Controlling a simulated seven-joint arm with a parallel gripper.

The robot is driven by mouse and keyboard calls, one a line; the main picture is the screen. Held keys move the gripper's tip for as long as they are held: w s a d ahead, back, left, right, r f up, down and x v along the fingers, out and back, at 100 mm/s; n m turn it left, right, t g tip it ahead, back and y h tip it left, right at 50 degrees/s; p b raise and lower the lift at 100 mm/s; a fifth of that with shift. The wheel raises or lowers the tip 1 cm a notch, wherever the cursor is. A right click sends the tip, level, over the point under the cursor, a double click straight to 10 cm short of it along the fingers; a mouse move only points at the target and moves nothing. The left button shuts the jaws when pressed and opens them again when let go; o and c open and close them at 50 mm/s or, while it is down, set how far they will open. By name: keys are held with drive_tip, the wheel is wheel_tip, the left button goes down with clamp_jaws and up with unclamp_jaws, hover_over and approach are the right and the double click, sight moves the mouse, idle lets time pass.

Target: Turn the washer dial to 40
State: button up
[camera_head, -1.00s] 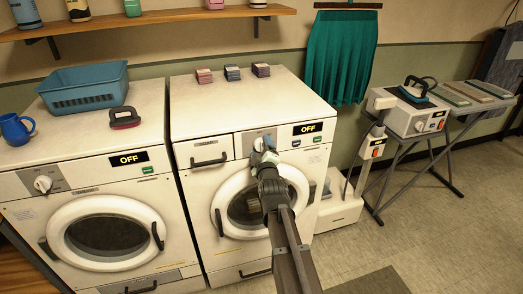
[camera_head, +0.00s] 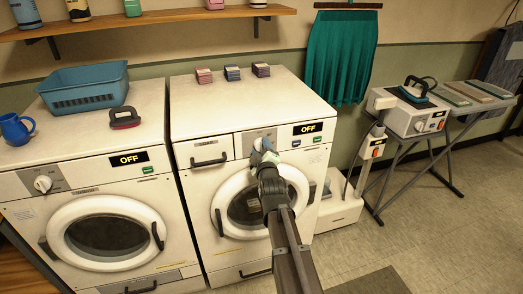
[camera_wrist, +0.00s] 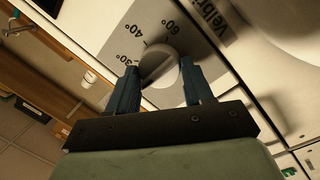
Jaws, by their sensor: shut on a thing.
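My gripper (camera_head: 264,147) is at the control panel of the right washer (camera_head: 195,122). In the wrist view its two blue fingers (camera_wrist: 158,72) are shut on the round dial (camera_wrist: 160,60), one on each side. The grey panel around the dial carries printed marks; 60°, 40° and 30° are readable, and a further mark is partly hidden near the right finger. I cannot make out clearly which mark the dial points at. In the head view the gripper hides most of the dial. The right washer's display (camera_head: 307,128) reads OFF.
The left washer (camera_head: 75,180) has its own dial (camera_head: 43,184), and its display also reads OFF. A blue basket (camera_head: 85,98) and a brush (camera_head: 124,122) sit on top of it. Several small stacks (camera_head: 232,73) lie on the right washer. A steam iron station (camera_head: 412,115) stands right.

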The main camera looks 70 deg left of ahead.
drive_tip(key=shift+m, duration=0.3)
drive_tip(key=shift+r+m+h, duration=0.1)
drive_tip(key=shift+m+h, duration=0.3)
drive_tip(key=shift+m, duration=1.6)
drive_tip(key=m, duration=0.2)
drive_tip(key=m+g, duration=0.1)
drive_tip(key=m, duration=0.1)
drive_tip(key=shift+w+r+m, duration=0.1)
drive_tip(key=shift+w+m, duration=0.1)
drive_tip(key=shift+m, duration=0.2)
drive_tip(key=m+g, duration=0.1)
drive_tip(key=m, duration=0.3)
drive_tip(key=shift+w+h, duration=0.1)
drive_tip(key=shift+h, duration=0.2)
drive_tip(key=shift+m+g, duration=0.5)
drive_tip(key=shift+m, duration=1.4)
drive_tip(key=o, duration=1)
drive_tip(key=shift+w, duration=0.1)
drive_tip(key=shift+d, duration=0.1)
